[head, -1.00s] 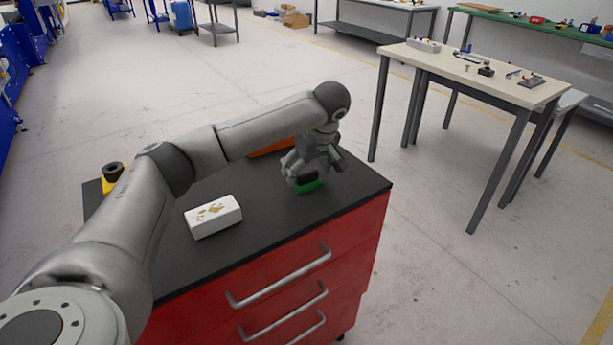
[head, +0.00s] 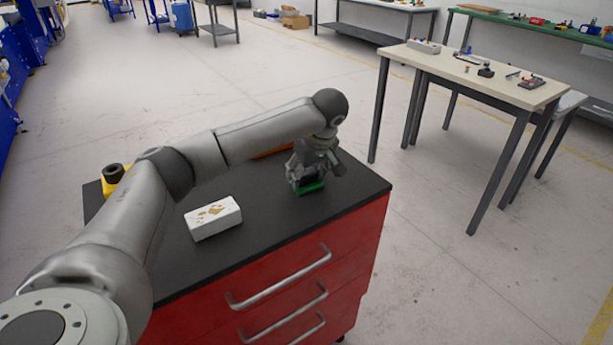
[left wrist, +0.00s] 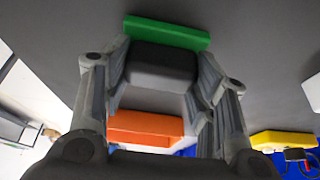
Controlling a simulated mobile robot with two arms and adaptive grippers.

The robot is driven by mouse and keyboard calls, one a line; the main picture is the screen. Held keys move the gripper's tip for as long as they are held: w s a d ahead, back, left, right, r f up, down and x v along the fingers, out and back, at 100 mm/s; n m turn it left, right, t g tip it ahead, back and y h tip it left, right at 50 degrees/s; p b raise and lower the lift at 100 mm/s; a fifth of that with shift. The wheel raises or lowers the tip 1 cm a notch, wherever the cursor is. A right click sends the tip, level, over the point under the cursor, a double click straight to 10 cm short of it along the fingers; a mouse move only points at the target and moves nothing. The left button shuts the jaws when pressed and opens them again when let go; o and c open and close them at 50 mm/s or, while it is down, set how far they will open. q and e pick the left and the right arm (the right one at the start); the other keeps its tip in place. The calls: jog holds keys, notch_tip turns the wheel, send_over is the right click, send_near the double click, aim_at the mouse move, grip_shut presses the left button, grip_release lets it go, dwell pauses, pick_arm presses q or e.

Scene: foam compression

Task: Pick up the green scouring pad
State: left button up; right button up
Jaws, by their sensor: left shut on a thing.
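The green scouring pad (head: 312,189) is at the right part of the dark cabinet top, under my left gripper (head: 309,179). A dark block-like part shows directly above the green. In the left wrist view the green pad (left wrist: 167,33) lies across the fingertips, with the dark part between the two fingers (left wrist: 162,64). My left gripper is shut on the pad from above. The fingers hide part of it, and I cannot tell whether it touches the top. My right gripper is not in view.
A white block with tan marks (head: 213,217) lies left of the pad on the red cabinet (head: 285,265). An orange thing (head: 272,151) lies behind my arm, partly hidden. A yellow and black thing (head: 112,178) stands at the far left. A light table (head: 480,75) stands apart at right.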

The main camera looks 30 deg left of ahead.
pick_arm(q)
jog(key=shift+r, duration=0.45)
jog(key=r, duration=0.2)
jog(key=r+b, duration=0.1)
jog(key=shift+s, duration=0.25)
jog(key=s+d+r, duration=0.2)
jog(key=s+r, duration=0.7)
jog(key=s, duration=0.4)
jog(key=shift+s+p, duration=0.2)
jog(key=shift+p, duration=0.15)
jog(key=shift+d, duration=0.1)
